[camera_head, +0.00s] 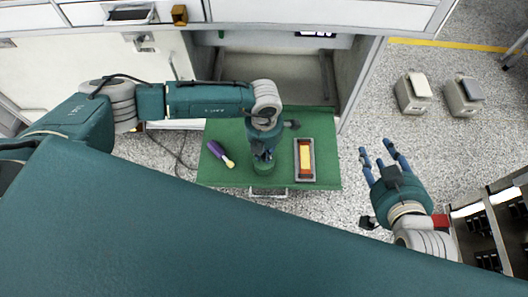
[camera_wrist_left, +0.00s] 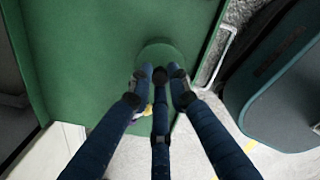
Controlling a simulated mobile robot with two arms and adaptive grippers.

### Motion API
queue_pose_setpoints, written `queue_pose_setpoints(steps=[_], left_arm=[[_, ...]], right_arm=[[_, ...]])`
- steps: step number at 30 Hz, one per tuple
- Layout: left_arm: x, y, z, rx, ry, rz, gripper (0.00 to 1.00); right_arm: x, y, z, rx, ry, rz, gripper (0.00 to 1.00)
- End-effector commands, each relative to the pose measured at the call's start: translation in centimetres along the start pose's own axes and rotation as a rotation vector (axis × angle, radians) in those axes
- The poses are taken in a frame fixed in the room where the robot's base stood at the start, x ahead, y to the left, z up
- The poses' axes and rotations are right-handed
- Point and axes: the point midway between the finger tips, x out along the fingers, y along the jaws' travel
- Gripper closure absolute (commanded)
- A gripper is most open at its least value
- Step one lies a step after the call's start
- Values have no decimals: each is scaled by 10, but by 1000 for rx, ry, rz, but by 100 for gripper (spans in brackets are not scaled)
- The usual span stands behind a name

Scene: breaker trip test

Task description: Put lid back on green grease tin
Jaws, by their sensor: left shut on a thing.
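My left gripper (camera_head: 263,155) points down over the green drawer top and is shut on a round green thing (camera_head: 263,168), which looks like the grease tin's lid. In the left wrist view, my left fingertips (camera_wrist_left: 160,76) meet at the edge of this green disc (camera_wrist_left: 159,52). The fingers hide part of it. I cannot tell the tin and lid apart, or whether the lid rests on the tin. My right gripper (camera_head: 382,156) is open and empty, right of the green surface and over the floor.
A purple-handled brush (camera_head: 220,153) lies on the green surface (camera_head: 232,135), left of my left gripper. A grey tray (camera_head: 304,174) with an orange and yellow block stands to its right. Two grey boxes (camera_head: 413,93) (camera_head: 463,97) stand at the right.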

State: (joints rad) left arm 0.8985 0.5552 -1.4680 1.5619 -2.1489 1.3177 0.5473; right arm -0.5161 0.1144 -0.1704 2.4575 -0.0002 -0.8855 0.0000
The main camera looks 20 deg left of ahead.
Motion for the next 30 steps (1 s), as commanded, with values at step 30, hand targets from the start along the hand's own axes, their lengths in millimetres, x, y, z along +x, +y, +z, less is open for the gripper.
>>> queue_pose_setpoints(steps=[30], left_arm=[[0, 0, 0, 0, 0, 0, 100]], right_arm=[[-1, 0, 6, 0, -25, 1, 60]])
